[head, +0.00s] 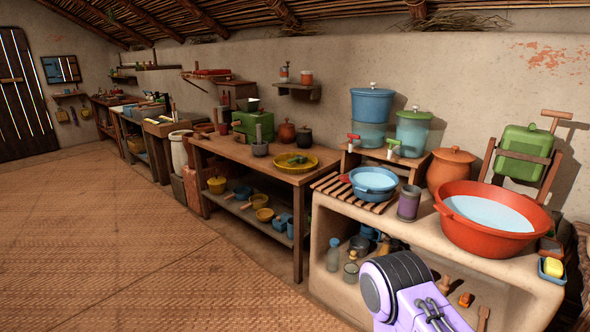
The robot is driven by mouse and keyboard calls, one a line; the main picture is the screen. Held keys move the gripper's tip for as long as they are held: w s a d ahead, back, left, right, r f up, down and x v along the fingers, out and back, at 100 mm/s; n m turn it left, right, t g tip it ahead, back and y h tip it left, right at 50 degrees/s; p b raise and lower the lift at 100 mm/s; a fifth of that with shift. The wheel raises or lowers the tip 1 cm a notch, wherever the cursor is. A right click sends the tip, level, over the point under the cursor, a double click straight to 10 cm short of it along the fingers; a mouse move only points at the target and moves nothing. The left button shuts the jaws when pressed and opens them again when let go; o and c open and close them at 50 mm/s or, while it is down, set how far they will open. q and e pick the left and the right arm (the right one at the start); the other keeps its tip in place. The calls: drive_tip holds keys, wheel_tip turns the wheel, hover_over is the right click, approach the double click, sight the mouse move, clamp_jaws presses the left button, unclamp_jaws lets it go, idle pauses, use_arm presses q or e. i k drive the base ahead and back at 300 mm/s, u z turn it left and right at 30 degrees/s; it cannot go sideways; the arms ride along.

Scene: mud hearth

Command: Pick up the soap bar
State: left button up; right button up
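A small yellow block (553,267), which looks like the soap bar, sits in a small blue dish (551,277) at the front right edge of the mud counter (385,228). It is too small to be sure whether it is soap or a sponge. A small dark reddish-brown item (550,246) lies just behind it. Neither of my grippers shows. A purple link of my arm rises at the bottom, in front of the counter, left of the blue dish.
A large orange basin (494,218) of water stands close beside the dish. A blue bowl (374,183) and a dark purple cup (409,203) are further left. A wooden table (225,150) stands beyond. The woven floor (130,240) at left is clear.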

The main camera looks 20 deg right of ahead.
sight(552, 267)
drive_tip(key=z, duration=0.5)
drive_tip(key=i, duration=0.85)
drive_tip(key=z, duration=1.75)
drive_tip(key=i, duration=0.9)
drive_tip(key=z, duration=0.85)
